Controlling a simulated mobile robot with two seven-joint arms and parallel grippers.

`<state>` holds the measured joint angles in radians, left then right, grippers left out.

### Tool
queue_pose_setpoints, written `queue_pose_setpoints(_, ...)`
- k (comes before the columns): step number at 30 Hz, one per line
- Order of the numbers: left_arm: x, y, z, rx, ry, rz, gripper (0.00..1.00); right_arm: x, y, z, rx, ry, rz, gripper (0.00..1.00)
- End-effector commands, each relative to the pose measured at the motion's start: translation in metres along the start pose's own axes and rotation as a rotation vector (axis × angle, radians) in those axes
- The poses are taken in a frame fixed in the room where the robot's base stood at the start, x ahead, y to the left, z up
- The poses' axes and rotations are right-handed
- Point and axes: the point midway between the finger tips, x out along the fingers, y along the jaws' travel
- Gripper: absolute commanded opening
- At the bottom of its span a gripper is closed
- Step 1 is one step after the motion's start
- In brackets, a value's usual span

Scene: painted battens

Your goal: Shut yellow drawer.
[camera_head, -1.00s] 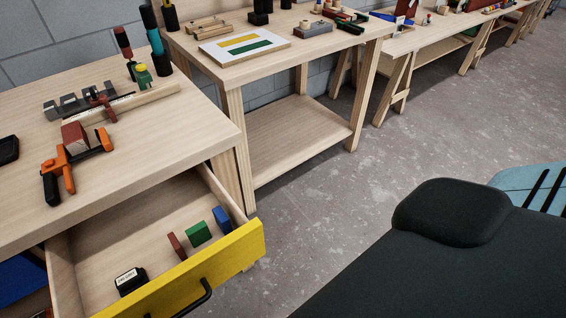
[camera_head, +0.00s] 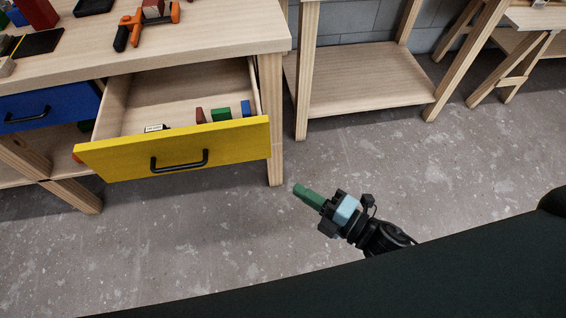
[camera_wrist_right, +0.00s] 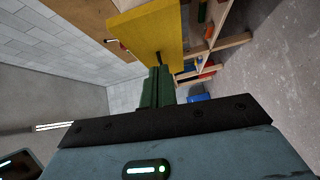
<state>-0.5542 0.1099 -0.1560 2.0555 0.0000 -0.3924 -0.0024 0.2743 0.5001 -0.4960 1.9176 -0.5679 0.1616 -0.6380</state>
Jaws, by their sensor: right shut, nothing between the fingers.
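The yellow drawer (camera_head: 228,141) stands pulled out under the workbench top in the head view, with a black bar handle (camera_head: 180,161) on its front. Inside it are small red, green and blue blocks and a dark item with a white label. My right gripper (camera_head: 302,190), with green fingers, is shut and empty, to the right of the drawer front and apart from it. In the right wrist view the green fingers (camera_wrist_right: 157,88) point toward the yellow drawer front (camera_wrist_right: 148,35), overlapping its lower edge in the picture. I cannot tell the distance there. My left gripper is not in view.
A closed-looking blue drawer (camera_head: 48,106) sits left of the yellow one. An orange clamp (camera_head: 128,30) lies on the workbench top (camera_head: 215,35). A bench with a low shelf (camera_head: 360,78) stands to the right. The floor before the drawer is clear.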

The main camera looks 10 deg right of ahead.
Motion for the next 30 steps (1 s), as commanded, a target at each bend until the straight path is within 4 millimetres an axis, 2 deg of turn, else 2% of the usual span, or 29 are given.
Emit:
queue_pose_setpoints(5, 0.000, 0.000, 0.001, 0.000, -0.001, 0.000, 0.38, 0.006, 0.006, 0.001, -0.075, 0.034, 0.017, 0.00)
queue_pose_setpoints(14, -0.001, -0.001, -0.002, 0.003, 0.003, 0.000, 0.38, 0.013, 0.008, 0.001, -0.079, 0.036, 0.019, 0.00)
queue_pose_setpoints(20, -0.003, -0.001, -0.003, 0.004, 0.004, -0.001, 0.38, 0.043, 0.009, 0.000, -0.079, 0.035, 0.021, 0.00)
queue_pose_setpoints(30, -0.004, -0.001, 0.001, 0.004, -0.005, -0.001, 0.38, 0.106, 0.010, -0.002, -0.078, 0.035, 0.020, 0.00)
